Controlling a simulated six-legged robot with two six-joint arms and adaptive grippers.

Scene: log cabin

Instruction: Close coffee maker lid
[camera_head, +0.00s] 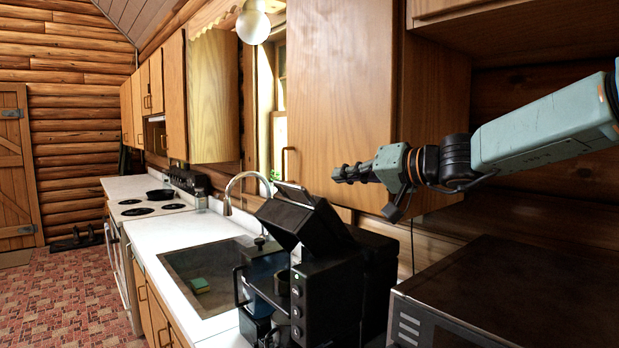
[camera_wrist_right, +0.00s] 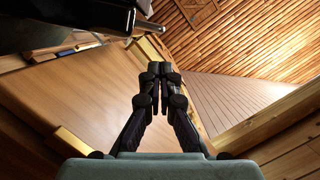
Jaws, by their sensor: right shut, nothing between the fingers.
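The black coffee maker (camera_head: 330,290) stands on the counter at the bottom middle of the head view, right of the sink. Its lid (camera_head: 300,215) is raised and tilted at the top of the machine. My right gripper (camera_head: 340,174) is above and to the right of the lid, apart from it, pointing left. In the right wrist view the gripper (camera_wrist_right: 158,68) is shut with its fingertips together and nothing between them. A dark object at the top left of the wrist view (camera_wrist_right: 75,22) looks like part of the coffee maker. My left gripper is not in view.
A dark microwave-like box (camera_head: 500,295) stands at the lower right, under my right arm. A wooden cupboard (camera_head: 345,100) hangs behind the right gripper. The sink (camera_head: 205,270) with its faucet (camera_head: 230,190) is to the left. A stove (camera_head: 145,208) is farther back.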

